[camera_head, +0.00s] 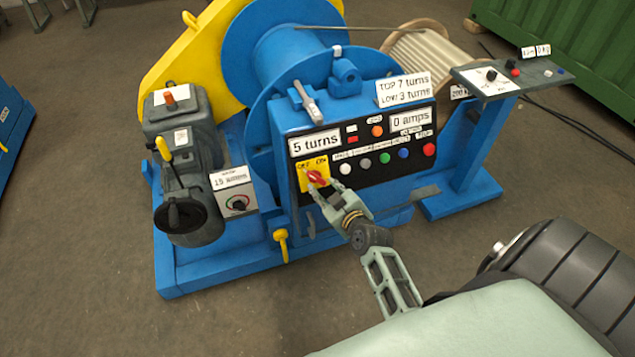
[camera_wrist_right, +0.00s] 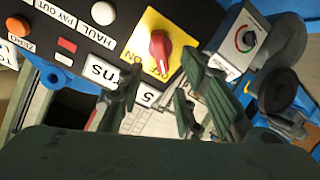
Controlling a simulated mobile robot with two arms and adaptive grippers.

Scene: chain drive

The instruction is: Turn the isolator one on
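The isolator is a red rotary knob (camera_head: 315,178) on a yellow plate (camera_head: 305,186), at the lower left of the black control panel. The plate carries OFF on the left and ON on the right. In the right wrist view the red knob (camera_wrist_right: 160,50) is near the top middle, with ON readable beside it. I cannot tell surely which label the knob points to. My right gripper (camera_head: 321,187) is just in front of the knob. In the right wrist view its fingers (camera_wrist_right: 160,76) are apart and empty, either side of the knob's line. Contact is not clear. My left gripper is out of view.
The panel (camera_head: 395,175) has several coloured buttons right of the isolator. A small grey box with a dial (camera_head: 238,203) stands left of it. A blue winch drum (camera_head: 285,60) is behind, and a side console (camera_head: 510,78) stands to the right. Floor in front is clear.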

